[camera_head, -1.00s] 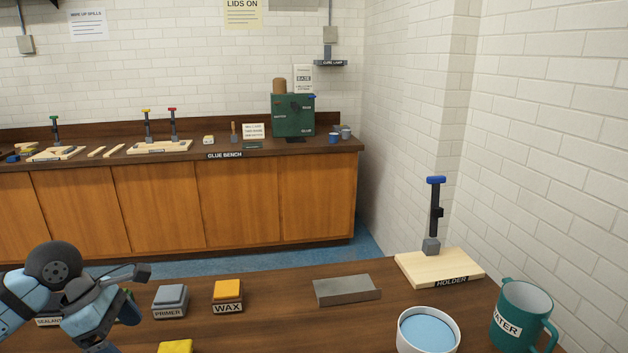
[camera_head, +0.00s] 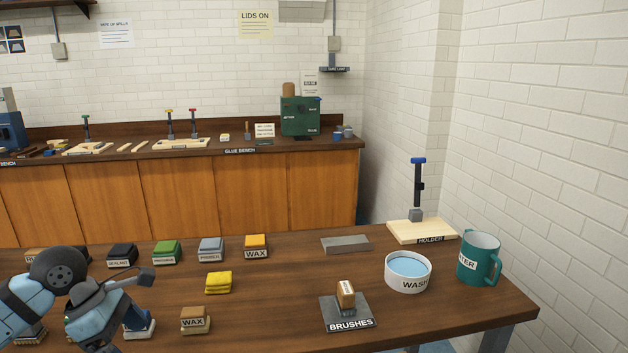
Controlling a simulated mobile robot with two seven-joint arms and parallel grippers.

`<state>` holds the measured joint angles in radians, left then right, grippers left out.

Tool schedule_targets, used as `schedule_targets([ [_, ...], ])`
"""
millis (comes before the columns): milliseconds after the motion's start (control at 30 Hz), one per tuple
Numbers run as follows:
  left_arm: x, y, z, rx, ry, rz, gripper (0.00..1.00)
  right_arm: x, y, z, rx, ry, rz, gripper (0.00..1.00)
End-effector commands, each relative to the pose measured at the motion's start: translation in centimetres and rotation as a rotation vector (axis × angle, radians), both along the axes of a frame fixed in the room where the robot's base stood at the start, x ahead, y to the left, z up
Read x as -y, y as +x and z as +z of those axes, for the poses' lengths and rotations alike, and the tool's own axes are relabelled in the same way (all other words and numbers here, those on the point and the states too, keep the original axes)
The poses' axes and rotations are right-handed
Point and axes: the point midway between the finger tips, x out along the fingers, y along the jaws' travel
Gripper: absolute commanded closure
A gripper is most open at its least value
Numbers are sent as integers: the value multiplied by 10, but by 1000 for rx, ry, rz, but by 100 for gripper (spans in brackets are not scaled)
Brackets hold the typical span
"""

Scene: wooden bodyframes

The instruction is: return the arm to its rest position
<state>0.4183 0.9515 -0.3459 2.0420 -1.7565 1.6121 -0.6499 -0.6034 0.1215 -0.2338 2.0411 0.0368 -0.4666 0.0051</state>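My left arm reaches in from the lower left of the head view, with its dark, rounded wrist over the near bench (camera_head: 270,320). Its gripper end (camera_head: 112,318) points down near the bench's left part, and the fingers are hidden or too small to tell open from shut. Whether it holds anything cannot be told. A blue and white item (camera_head: 138,326) shows just beside it, partly hidden. My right arm and gripper are not in view.
The glue bench (camera_head: 220,180) is behind.

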Motion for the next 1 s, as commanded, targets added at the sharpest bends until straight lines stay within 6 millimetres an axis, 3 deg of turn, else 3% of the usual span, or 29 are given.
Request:
schedule_targets([
  [33, 25, -7, -14, -33, -114, 3, 13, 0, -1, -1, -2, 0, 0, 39],
  [167, 79, -20, -27, -117, -414, 61, 13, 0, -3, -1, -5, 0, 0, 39],
  [300, 133, -35, -29, -269, -805, 201, 13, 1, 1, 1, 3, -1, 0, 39],
  [400, 162, -41, -25, -442, -1130, 385, 13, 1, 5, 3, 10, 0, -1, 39],
  [500, 173, -39, -30, -682, -1475, 669, 13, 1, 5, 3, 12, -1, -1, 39],
  [567, 170, -35, -43, -846, -1665, 882, 13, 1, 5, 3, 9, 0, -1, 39],
  [667, 157, -35, -86, -1143, -1916, 1291, 13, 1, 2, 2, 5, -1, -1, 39],
  [767, 146, -53, -148, -1435, -2058, 1736, 13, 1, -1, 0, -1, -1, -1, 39],
  [800, 144, -63, -170, 1474, 1998, -1820, 13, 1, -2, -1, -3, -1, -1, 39],
  [1000, 153, -126, -256, 1287, 1352, -1706, 13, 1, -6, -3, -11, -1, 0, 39],
])
